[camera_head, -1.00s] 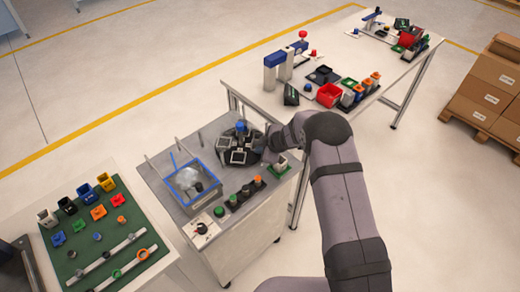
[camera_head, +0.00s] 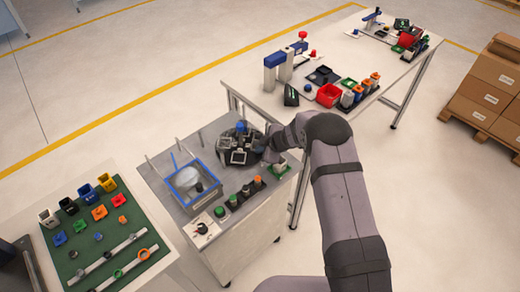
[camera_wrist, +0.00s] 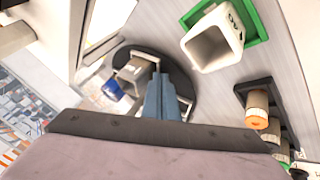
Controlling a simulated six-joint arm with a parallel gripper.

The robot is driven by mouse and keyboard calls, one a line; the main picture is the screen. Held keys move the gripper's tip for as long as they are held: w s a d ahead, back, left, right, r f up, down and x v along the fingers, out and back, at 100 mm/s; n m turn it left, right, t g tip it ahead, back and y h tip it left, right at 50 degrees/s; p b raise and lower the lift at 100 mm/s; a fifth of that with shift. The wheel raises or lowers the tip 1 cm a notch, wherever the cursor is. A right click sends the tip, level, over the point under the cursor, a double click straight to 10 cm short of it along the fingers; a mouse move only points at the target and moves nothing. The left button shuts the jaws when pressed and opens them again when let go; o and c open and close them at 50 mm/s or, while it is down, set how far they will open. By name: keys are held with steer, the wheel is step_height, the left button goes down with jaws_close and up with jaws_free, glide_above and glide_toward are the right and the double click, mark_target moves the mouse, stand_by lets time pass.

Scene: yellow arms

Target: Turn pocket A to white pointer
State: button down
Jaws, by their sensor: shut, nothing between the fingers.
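A round black turntable (camera_head: 226,157) with grey-white square pockets and a blue knob (camera_head: 240,126) stands at the back of the small bench. In the wrist view the turntable (camera_wrist: 182,78) shows one square pocket (camera_wrist: 133,72) left of my fingers and a blue part (camera_wrist: 112,90) beyond it. My gripper (camera_wrist: 160,82) is shut and empty, its fingertips over the disc between pocket frames. Whether they touch a pocket wall I cannot tell. In the head view my gripper (camera_head: 264,152) is at the turntable's right edge, partly hidden by my wrist. I cannot make out pocket letters or a white pointer.
A pale square cup (camera_wrist: 213,45) on a green base stands close right of the turntable. A black rack (camera_head: 246,192) of small parts runs along the bench front. A blue-rimmed bin (camera_head: 172,186) is left, with thin posts behind it.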

steer(key=shift+w+d+r+n+y+p, duration=0.1)
steer(key=shift+w+d+n+y+p, duration=0.25)
steer(key=shift+n+p, duration=0.45)
steer(key=shift+w+g+p, duration=0.15)
steer(key=shift+g+p, duration=0.15)
steer(key=shift+p, duration=0.05)
steer(key=shift+w+d+n+g+y, duration=0.2)
steer(key=shift+w+n+g+y, duration=0.1)
steer(key=shift+w+n, duration=0.2)
steer(key=w+b, duration=0.2)
steer(key=shift+d+f+b, duration=0.2)
steer(key=shift+f+b, duration=0.1)
steer(key=shift+b, duration=0.05)
steer(key=w+b, duration=0.1)
steer(key=b, duration=0.2)
steer(key=shift+w, duration=0.15)
steer(key=w+b, duration=0.1)
steer(key=b, duration=0.2)
steer(key=shift+n+b, duration=0.35)
steer(key=shift+n, duration=0.05)
steer(key=shift+w+b, duration=0.1)
steer(key=shift+b, duration=0.25)
steer(key=shift+w+r+n+g+b, duration=0.2)
steer(key=shift+n+g+b, duration=0.2)
steer(key=shift+b, duration=0.45)
steer(key=shift+s+d+r+p, duration=0.1)
steer(key=shift+r+p, duration=0.05)
steer(key=shift+p, duration=0.2)
